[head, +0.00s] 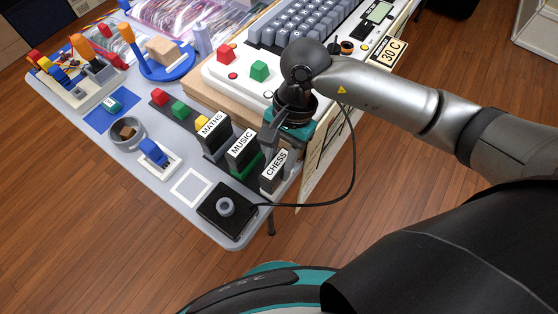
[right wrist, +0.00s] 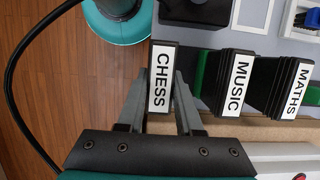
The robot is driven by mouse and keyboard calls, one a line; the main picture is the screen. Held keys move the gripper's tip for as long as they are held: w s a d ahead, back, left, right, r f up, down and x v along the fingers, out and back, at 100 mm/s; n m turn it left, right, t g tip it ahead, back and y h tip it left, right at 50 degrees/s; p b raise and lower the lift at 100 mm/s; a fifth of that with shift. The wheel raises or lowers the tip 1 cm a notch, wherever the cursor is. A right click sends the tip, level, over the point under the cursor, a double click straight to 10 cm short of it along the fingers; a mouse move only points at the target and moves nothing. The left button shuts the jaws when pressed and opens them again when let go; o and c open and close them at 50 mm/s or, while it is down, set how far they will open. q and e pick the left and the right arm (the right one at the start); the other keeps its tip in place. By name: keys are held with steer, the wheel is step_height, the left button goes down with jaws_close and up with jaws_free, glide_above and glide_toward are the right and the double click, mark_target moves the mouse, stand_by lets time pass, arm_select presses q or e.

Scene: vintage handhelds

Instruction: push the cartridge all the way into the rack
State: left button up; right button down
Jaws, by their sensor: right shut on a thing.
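The CHESS cartridge (head: 274,172) is dark with a white label and stands at the right end of a row, near the table's front corner. My right gripper (right wrist: 161,92) is shut on the CHESS cartridge (right wrist: 159,78), one finger on each side. The MUSIC cartridge (head: 240,149) and the MATHS cartridge (head: 212,130) stand in the row to its left. A green part (head: 249,166) shows between MUSIC and CHESS. The rack is mostly hidden under the cartridges, and I cannot tell how deep CHESS sits. My left gripper is not in view.
A black block with a grey ring (head: 225,207) sits at the table corner; a black cable runs from it past my right arm. A keyboard unit (head: 300,30) stands behind. Red, green and yellow blocks (head: 180,110) lie left of MATHS. A white square outline (head: 190,187) is empty.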

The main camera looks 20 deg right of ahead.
steer(key=c, duration=0.5)
jaws_free()
steer(key=shift+f, duration=0.1)
steer(key=p+v, duration=0.1)
steer(key=v, duration=0.8)
steer(key=shift+w+d+r+p, duration=0.15)
steer(key=shift+r+p, duration=0.25)
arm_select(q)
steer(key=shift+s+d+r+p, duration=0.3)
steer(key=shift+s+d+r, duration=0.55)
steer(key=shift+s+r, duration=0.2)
arm_select(e)
steer(key=v, duration=0.5)
steer(key=shift+d+r, duration=0.1)
steer(key=shift+r, duration=0.1)
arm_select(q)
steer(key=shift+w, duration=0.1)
